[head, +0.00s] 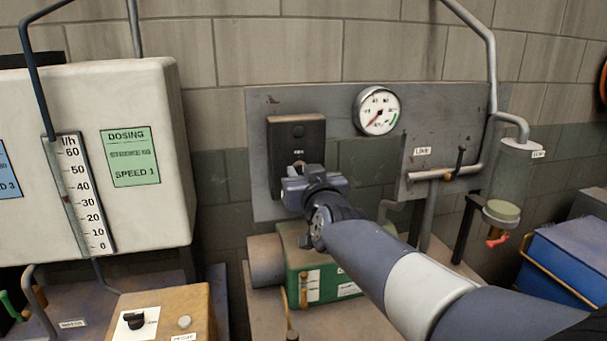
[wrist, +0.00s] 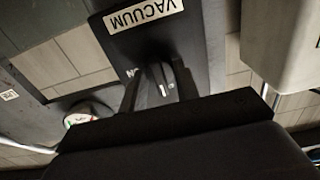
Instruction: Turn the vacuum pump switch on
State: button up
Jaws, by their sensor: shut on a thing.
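The vacuum pump switch is a dark box (head: 297,130) on the grey wall panel, left of the round gauge. Its white VACUUM label (wrist: 145,16) reads upside down in the wrist view. Its rotary knob (wrist: 158,85), with a pale pointer mark, sits between my fingers; part of a lettered mark shows beside it. My gripper (head: 300,172) reaches the lower part of the box and hides the knob in the head view. In the wrist view my gripper (wrist: 157,88) is shut on the knob, one finger on each side.
A round gauge (head: 377,110) and a pipe with a LINE label (head: 422,151) are right of the switch. A pale dosing tank (head: 155,215) stands left. A green pump unit (head: 296,240) is below my arm. A tan box with a black knob (head: 134,320) sits in front.

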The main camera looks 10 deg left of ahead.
jog(key=shift+f+m+b, duration=0.1)
jog(key=shift+m+b, duration=0.25)
jog(key=shift+m, duration=0.05)
jog(key=m+b, duration=0.5)
jog(key=m, duration=1.2)
dwell(0.5)
jog(key=o, duration=1)
jog(key=shift+c, duration=0.2)
jog(key=shift+d, duration=0.1)
